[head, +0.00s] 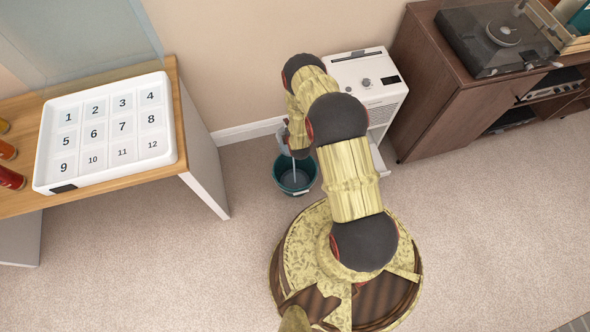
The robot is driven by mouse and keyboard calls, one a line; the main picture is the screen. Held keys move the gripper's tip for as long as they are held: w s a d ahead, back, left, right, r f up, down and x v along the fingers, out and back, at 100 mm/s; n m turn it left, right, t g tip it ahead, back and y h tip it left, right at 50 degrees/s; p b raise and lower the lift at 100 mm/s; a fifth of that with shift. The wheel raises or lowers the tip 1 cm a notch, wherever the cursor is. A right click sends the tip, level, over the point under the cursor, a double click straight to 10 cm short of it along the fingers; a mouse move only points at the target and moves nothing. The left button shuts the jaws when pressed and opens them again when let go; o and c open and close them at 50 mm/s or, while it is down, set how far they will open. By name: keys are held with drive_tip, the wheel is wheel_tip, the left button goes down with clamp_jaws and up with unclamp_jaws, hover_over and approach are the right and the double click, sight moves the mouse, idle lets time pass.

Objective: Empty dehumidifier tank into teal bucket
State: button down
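The teal bucket (281,186) stands upright on the carpet, left of the white dehumidifier (380,98), which stands against the wall. The low front of the dehumidifier shows beside my arm, with a pale open part (380,162) near the floor. My gripper (287,141) is above the back left of the bucket, mostly hidden behind my arm. A small greyish piece, possibly the tank (282,134), shows at the gripper; its outline is unclear. A thin pale streak (293,170) runs from there down into the bucket, like poured water. The grip itself is hidden.
A wooden table (187,130) at left holds a white numbered tray (165,157) and several coloured bottles (10,178). A dark brown cabinet (425,120) with a turntable (490,40) stands right of the dehumidifier. The carpet at front and right is clear.

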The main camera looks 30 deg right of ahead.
drive_tip(key=shift+s+f, duration=0.15)
idle(0.6)
drive_tip(key=shift+s+f+t, duration=0.1)
drive_tip(key=shift+t, duration=0.2)
drive_tip(key=shift+s+a+f+t+h, duration=0.1)
drive_tip(key=shift+s+a+t+h, duration=0.2)
drive_tip(key=shift+s+t, duration=0.5)
drive_tip(key=shift+s+a+f+t+h, duration=0.1)
drive_tip(key=shift+s+a+t+h, duration=0.15)
drive_tip(key=shift+s+t, duration=0.55)
idle(2.7)
drive_tip(key=shift+s, duration=0.35)
drive_tip(key=shift+s+a, duration=0.1)
drive_tip(key=shift+s+a+f+t, duration=0.1)
drive_tip(key=shift+s+f+t, duration=0.05)
drive_tip(key=shift+s+t, duration=0.35)
